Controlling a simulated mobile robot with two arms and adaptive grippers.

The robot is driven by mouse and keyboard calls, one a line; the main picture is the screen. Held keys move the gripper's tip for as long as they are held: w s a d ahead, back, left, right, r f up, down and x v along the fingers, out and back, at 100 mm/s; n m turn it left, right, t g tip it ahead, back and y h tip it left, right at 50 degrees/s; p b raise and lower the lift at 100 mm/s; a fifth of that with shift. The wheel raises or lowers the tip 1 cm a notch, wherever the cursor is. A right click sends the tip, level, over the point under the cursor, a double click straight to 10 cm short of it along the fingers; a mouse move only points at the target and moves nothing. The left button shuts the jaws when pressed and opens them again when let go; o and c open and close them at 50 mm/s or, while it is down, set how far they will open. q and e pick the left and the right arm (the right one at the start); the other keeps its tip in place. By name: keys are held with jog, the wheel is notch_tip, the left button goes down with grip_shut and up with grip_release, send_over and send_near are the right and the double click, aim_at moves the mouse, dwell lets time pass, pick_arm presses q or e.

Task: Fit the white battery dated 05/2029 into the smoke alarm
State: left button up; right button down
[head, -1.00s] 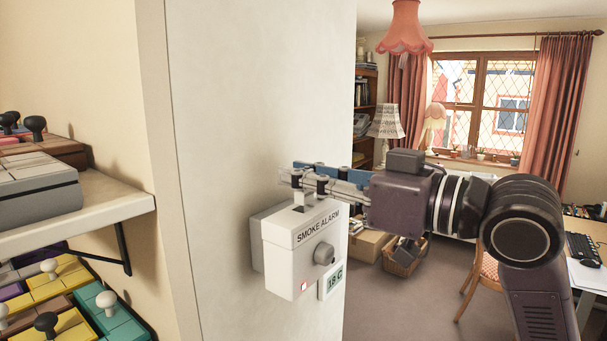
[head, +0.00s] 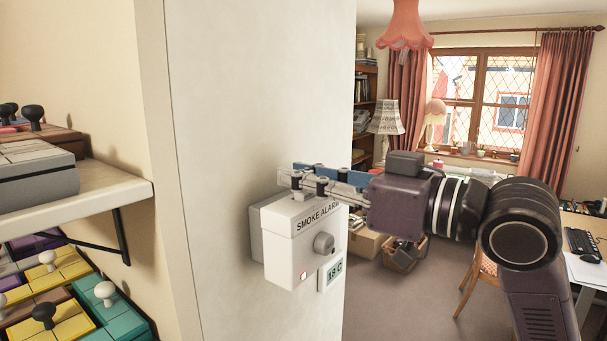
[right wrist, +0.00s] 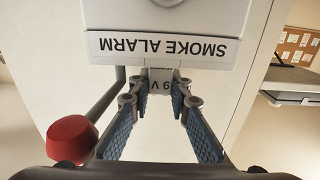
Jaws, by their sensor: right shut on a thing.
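The white smoke alarm (head: 292,262) is mounted on the pale wall, with a round grey knob and a small red light on its front. Its lettering also shows upside down in the right wrist view (right wrist: 160,46). My right gripper (head: 305,184) is at the alarm's top edge, coming in from the right. Its fingers are shut on a white battery marked 9 V (right wrist: 160,80), right against the alarm's top. The battery's lower part is hidden, and I cannot read a date on it. My left gripper is not in view.
A small 18 C display (head: 333,272) is beside the alarm, low on the right. A shelf (head: 80,205) with boxes juts out at left, above several coloured blocks with knobs. A red rounded object (right wrist: 72,138) is near the gripper in the wrist view. The room opens at right.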

jog(key=shift+f+b, duration=0.45)
jog(key=shift+f, duration=0.45)
dwell(0.7)
jog(key=c, duration=1.7)
grip_release()
jog(key=shift+r, duration=0.1)
notch_tip(320, 180, up, 5)
jog(key=p, duration=0.5)
jog(key=shift+r+p, duration=0.5)
jog(key=shift+r, duration=0.45)
